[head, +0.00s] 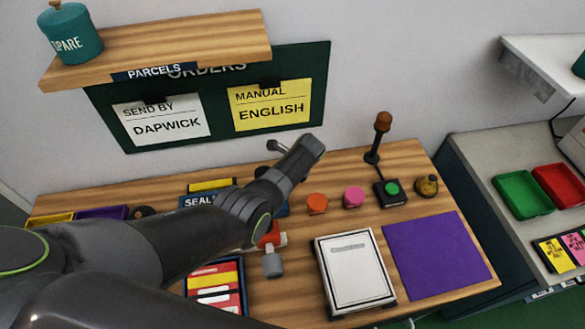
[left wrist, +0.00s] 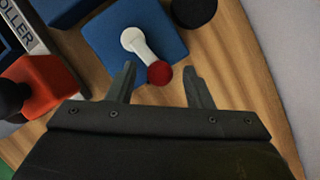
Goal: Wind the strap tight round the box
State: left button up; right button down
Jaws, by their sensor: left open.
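In the left wrist view a blue block (left wrist: 95,45) carries a white crank arm (left wrist: 138,42) with a red knob (left wrist: 160,74) at its end. My left gripper (left wrist: 159,79) is open, and the red knob shows between its fingertips. I cannot tell whether the fingers touch the knob or how far above it they are. In the head view my left arm hides most of this block, and the fingers cannot be made out. No strap or strapped box can be clearly made out. My right gripper is not in view.
An orange block (left wrist: 45,82) and a black round thing (left wrist: 194,10) flank the blue block. On the bench are an orange button (head: 317,204), a pink button (head: 354,197), a white framed panel (head: 352,272) and a bare purple mat (head: 437,253). A shelf (head: 170,45) overhangs the back.

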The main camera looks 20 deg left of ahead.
pick_arm(q)
jog(key=b+v, duration=0.1)
jog(key=v, duration=1.6)
jog(key=shift+b, duration=0.35)
jog(key=shift+r, duration=0.1)
